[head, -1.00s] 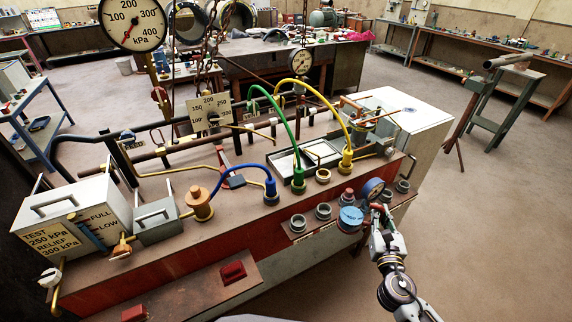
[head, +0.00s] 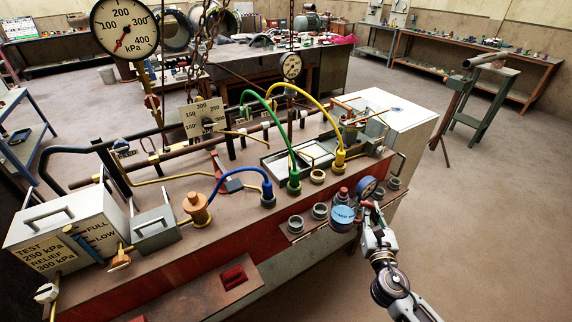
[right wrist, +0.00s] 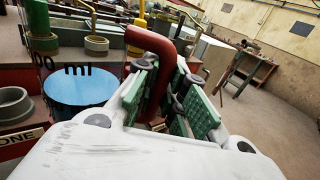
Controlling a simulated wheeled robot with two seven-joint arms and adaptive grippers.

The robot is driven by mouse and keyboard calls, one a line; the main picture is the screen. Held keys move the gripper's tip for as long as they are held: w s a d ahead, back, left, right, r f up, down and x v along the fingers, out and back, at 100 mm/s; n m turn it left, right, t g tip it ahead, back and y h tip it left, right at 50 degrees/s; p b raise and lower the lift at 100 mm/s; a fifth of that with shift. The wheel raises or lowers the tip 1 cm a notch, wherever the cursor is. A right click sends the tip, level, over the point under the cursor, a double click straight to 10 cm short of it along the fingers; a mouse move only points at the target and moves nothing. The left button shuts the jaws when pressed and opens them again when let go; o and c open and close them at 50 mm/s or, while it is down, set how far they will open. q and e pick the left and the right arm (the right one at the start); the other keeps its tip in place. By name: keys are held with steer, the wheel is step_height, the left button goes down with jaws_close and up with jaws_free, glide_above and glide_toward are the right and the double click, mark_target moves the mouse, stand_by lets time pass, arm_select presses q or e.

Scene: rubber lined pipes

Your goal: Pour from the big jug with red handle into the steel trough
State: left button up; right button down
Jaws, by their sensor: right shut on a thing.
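The big jug (head: 342,219) shows a round blue top and stands in the row at the bench's front right. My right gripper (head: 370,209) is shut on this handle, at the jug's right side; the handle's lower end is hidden. The jug looks upright. My left gripper is not in view.
The green hose (head: 277,112) and yellow hose (head: 320,108) arch over the bench by the trough. Open floor lies to the right.

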steer(key=w+a+r+p, duration=0.3)
steer(key=w+r, duration=0.3)
steer(key=r, duration=0.4)
steer(key=w+a+r+p, duration=0.2)
steer(key=w+r+p, duration=0.2)
steer(key=w+r, duration=0.45)
step_height(320, 180, down, 10)
steer(key=w+a, duration=0.1)
steer(key=shift+w+a+y, duration=0.3)
steer(key=shift+a, duration=0.1)
steer(key=shift+r, duration=0.15)
